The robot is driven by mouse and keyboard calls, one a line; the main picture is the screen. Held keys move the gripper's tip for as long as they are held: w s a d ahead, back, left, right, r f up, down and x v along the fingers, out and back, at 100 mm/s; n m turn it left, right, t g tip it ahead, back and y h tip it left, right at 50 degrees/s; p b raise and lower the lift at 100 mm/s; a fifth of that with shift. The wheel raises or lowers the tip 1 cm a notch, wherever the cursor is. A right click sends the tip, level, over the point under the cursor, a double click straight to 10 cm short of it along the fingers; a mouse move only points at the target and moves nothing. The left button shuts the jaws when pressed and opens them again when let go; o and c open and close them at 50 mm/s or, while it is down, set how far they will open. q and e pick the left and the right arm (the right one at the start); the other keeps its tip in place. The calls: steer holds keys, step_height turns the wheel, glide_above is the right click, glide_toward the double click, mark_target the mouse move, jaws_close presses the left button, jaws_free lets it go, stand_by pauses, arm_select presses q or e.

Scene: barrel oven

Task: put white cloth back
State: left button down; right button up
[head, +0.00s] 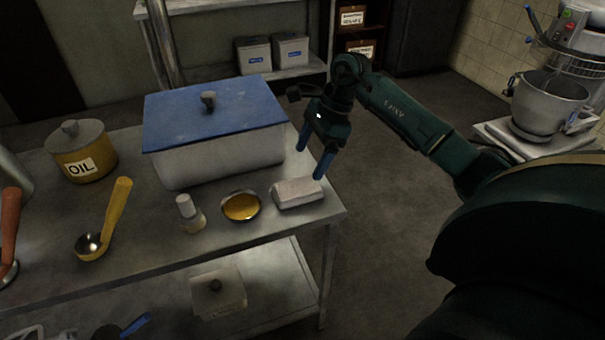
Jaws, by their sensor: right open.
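A folded white cloth (298,193) lies on the metal table (255,228) near its right corner. My right gripper (311,165) has two blue fingers spread apart. It is open and empty, just above and behind the cloth, by the table's right edge. One fingertip appears close to the cloth's right end; I cannot tell whether it touches. My left gripper is not in the picture.
A white bin with a blue lid (215,110) stands behind the cloth. A bowl of yellow liquid (241,206), a small bottle (190,213), a yellow ladle (117,205) and an oil pot (82,150) stand to the left. A mixer (550,100) is at right.

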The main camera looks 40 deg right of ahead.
steer(key=a+y, duration=0.1)
steer(key=a, duration=0.1)
steer(key=a+y, duration=0.1)
steer(key=a, duration=0.2)
steer(key=s+a+y, duration=0.1)
steer(key=a, duration=0.1)
steer(key=shift+s+a+r+y, duration=0.1)
steer(key=shift+a+y, duration=0.1)
steer(key=shift+y, duration=0.2)
steer(key=s+a+r+m+t+y, duration=0.1)
steer(key=s+a+m+t+y, duration=0.1)
steer(key=a+m+t+y, duration=0.5)
steer(key=s+a+r+m+t+y, duration=0.1)
steer(key=s+a+m+t+y, duration=0.2)
steer(key=a+m, duration=0.7)
steer(key=s+d+f+m+h, duration=0.1)
steer(key=s+f+m+h, duration=0.5)
steer(key=m, duration=0.9)
steer(key=s+d+f+m+h, duration=0.2)
steer(key=s+f+m+h, duration=0.3)
steer(key=f+m, duration=0.6)
steer(key=m+h, duration=0.2)
steer(key=m, duration=0.3)
steer(key=shift+s+f+m+h, duration=0.2)
steer(key=shift+s+m+h, duration=0.1)
steer(key=shift+s, duration=0.05)
